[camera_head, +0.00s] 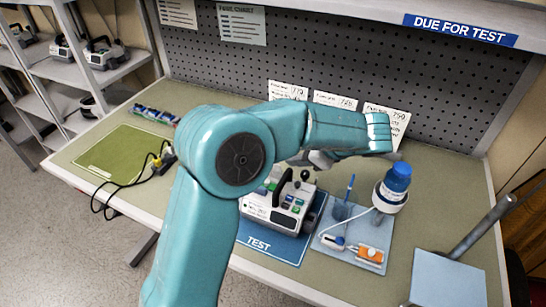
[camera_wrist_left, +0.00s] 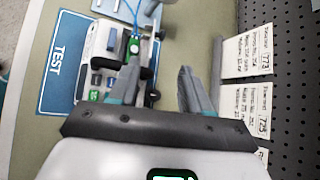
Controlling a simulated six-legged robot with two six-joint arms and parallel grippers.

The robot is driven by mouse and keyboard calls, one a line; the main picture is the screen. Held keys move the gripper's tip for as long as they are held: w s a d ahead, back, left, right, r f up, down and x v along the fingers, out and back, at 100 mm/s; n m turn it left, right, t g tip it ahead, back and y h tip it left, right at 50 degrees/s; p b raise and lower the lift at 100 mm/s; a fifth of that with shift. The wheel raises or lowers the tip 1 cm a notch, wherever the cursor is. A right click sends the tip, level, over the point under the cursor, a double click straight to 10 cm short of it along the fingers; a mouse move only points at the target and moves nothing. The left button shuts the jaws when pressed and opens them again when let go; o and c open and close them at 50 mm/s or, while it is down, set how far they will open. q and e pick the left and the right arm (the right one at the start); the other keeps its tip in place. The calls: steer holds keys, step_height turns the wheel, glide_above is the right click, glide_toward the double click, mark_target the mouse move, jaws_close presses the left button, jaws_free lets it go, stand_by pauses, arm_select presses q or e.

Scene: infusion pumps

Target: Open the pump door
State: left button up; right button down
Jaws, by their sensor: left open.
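The white pump (camera_head: 283,207) stands on the blue TEST mat (camera_head: 262,243), with a black handle and coloured buttons on top. It also shows in the left wrist view (camera_wrist_left: 97,50), with its black handle near one finger. My left arm crosses over the pump and hides part of its far side. My left gripper (camera_wrist_left: 158,80) is open, its two fingers apart with nothing seen held between them. In the head view it is mostly hidden behind the forearm. I cannot make out the door's edge or whether it is open. My right gripper is in neither view.
Right of the pump, a light blue tray (camera_head: 340,253) carries a blue-capped bottle (camera_head: 395,185) and small orange and white items. A pegboard (camera_head: 350,65) with paper cards stands behind. A green mat (camera_head: 122,155) and black cable lie at left.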

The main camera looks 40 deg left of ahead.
arm_select(q)
steer(key=p+x, duration=0.2)
steer(key=x, duration=1)
steer(key=shift+s+a+f, duration=0.1)
steer(key=shift+s+a, duration=0.05)
steer(key=shift+a, duration=0.2)
steer(key=shift+a+f, duration=0.15)
steer(key=shift+f, duration=0.1)
jaws_close()
